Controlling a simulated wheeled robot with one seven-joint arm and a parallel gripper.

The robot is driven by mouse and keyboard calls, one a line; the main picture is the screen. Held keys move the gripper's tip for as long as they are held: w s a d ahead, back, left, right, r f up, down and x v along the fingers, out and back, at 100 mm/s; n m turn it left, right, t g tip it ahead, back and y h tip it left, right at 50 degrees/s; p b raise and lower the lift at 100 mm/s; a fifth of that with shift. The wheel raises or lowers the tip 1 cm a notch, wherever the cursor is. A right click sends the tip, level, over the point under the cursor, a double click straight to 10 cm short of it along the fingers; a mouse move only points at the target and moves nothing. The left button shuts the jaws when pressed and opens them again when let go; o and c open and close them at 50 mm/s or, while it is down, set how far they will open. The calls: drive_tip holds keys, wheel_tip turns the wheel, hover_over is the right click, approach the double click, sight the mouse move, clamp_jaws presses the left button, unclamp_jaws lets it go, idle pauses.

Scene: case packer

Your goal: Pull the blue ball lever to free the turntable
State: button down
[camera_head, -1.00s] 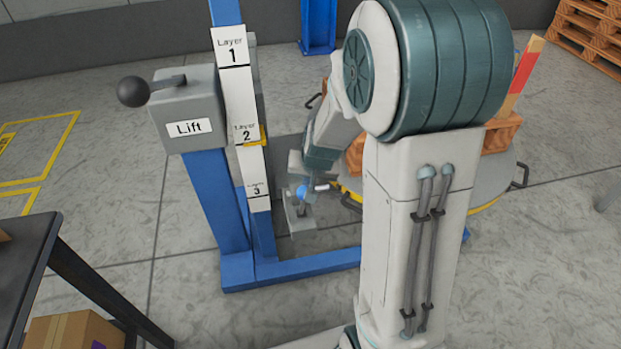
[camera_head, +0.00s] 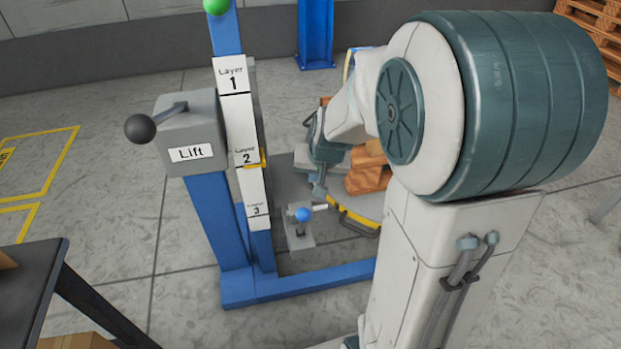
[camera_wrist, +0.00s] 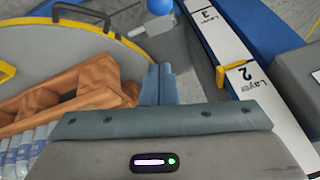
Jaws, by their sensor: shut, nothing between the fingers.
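The blue ball (camera_head: 302,214) tops a short lever on a small grey base (camera_head: 299,240), low beside the blue lift post. It also shows at the top edge of the wrist view (camera_wrist: 160,6). My gripper (camera_head: 319,192) is shut and empty, just above and right of the ball and apart from it. In the wrist view my closed fingers (camera_wrist: 158,84) point toward the ball with a gap between. The turntable (camera_head: 356,221), a grey disc with yellow edge marking, lies to the right, partly hidden by my arm. It fills the upper left of the wrist view (camera_wrist: 40,42).
A blue post with Layer 1, 2 and 3 labels (camera_head: 233,85) and a grey Lift box (camera_head: 195,135) with a black ball handle (camera_head: 140,128) stands left. A wooden pallet (camera_wrist: 80,90) with bottles (camera_wrist: 18,150) sits on the turntable. A dark table (camera_head: 30,285) is at lower left.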

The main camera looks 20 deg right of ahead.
drive_tip(key=shift+v, duration=1.05)
drive_tip(key=s+a+r+n+g+p, duration=0.1)
drive_tip(key=s+r+p, duration=0.7)
drive_tip(key=r, duration=0.3)
drive_tip(key=s+a+r+n+g+p, duration=0.1)
drive_tip(key=s+a+r+n+p, duration=0.1)
drive_tip(key=s+r+p, duration=0.7)
wheel_tip(320, 180, up, 4)
drive_tip(key=shift+s+a+f+n+p, duration=0.2)
drive_tip(key=shift+a+n+p, duration=0.1)
drive_tip(key=shift+p, duration=0.75)
drive_tip(key=shift+d, duration=0.1)
